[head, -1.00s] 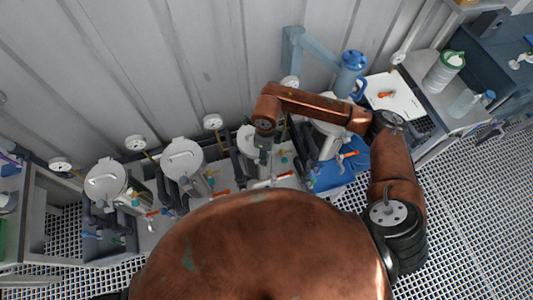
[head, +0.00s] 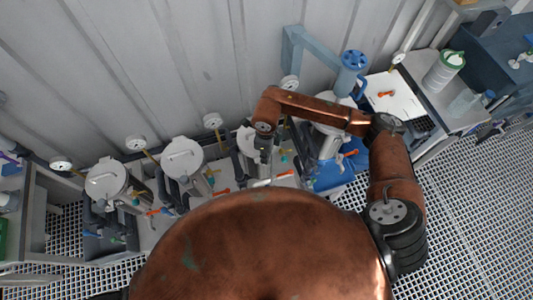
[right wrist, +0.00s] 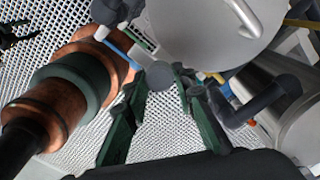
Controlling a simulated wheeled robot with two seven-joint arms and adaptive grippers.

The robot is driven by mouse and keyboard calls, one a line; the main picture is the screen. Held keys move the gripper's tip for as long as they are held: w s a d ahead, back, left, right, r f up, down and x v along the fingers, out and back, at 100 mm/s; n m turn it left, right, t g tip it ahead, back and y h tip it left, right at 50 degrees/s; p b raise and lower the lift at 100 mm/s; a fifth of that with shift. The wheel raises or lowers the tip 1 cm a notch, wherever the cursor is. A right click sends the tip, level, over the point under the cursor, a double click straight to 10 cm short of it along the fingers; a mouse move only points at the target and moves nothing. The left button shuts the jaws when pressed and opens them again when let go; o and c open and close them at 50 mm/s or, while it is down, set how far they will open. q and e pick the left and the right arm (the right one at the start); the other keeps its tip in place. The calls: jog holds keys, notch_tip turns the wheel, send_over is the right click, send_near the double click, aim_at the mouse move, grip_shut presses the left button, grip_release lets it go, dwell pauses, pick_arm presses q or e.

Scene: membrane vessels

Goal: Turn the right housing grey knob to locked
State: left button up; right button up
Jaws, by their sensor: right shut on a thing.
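The grey knob (right wrist: 160,75) is a small round disc in the right wrist view. My right gripper (right wrist: 158,78) is shut on it, with one dark green finger on each side. The knob's far side and its lock marking cannot be made out. The housing (right wrist: 215,30) beside it has a broad grey round lid with a handle. In the head view my right gripper (head: 262,174) points down in front of a partly hidden lidded housing (head: 246,138), and the knob is too small to tell there. My left gripper does not show clearly in any view.
Two more lidded vessels (head: 183,158) stand to the left, with gauges (head: 213,121) behind. A blue stand (head: 292,45) and a blue-capped cylinder (head: 353,65) are to the right. Dark pipes (right wrist: 262,100) and a steel vessel crowd the gripper's right side.

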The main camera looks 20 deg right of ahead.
grip_shut()
jog(key=shift+m, duration=0.3)
jog(key=m+b, duration=0.2)
jog(key=m, duration=0.1)
jog(key=shift+f+m, duration=0.1)
jog(key=shift+m, duration=0.2)
jog(key=m+b, duration=0.1)
jog(key=m, duration=0.3)
jog(key=shift+m+b, duration=0.3)
jog(key=m, duration=0.4)
jog(key=shift+a+b, duration=0.1)
jog(key=shift+b, duration=0.25)
jog(key=shift+m, duration=2.5)
jog(key=o, duration=1)
grip_release()
